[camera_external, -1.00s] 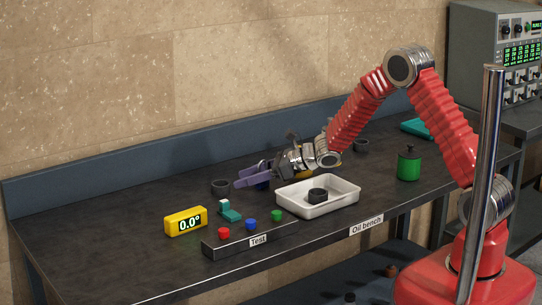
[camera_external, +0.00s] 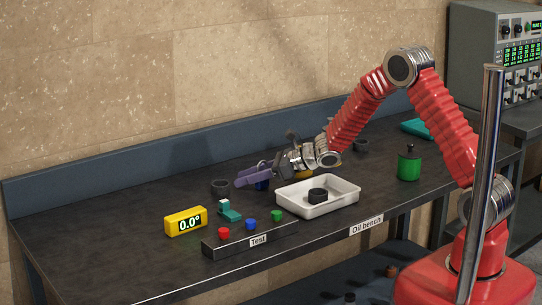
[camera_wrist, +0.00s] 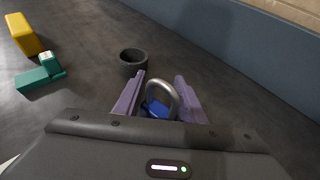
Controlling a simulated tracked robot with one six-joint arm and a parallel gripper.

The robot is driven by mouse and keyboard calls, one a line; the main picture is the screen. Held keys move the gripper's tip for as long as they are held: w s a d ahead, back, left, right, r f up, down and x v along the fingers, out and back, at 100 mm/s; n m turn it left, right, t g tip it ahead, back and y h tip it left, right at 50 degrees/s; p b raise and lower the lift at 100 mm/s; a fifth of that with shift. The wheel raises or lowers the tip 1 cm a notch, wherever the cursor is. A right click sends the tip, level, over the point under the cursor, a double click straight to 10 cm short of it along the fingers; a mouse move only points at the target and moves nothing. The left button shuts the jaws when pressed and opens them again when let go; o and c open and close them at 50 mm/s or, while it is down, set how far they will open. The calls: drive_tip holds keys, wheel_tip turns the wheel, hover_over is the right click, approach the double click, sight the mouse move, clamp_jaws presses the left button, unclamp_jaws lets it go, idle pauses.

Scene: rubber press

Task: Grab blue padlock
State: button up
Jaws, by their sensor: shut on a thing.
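The blue padlock (camera_wrist: 157,109) shows in the wrist view between the two purple fingers of my gripper (camera_wrist: 161,98), with its grey shackle (camera_wrist: 163,88) standing up between them. My gripper is shut on the padlock. The lower part of the padlock is hidden behind the wrist housing. In the external view my gripper (camera_external: 254,176) is low over the bench, behind the white tray, and a bit of the blue padlock (camera_external: 262,186) shows just below the fingers. I cannot tell whether the padlock touches the bench.
A black ring (camera_external: 221,187) stands just left of the gripper. The white tray (camera_external: 335,207) with a black ring inside is in front. A teal block (camera_external: 230,211), a yellow display (camera_external: 186,221) and the Test button box (camera_external: 250,240) lie toward the front left. A green canister (camera_external: 409,167) stands right.

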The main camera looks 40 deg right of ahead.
wheel_tip(320, 180, up, 10)
idle(0.6)
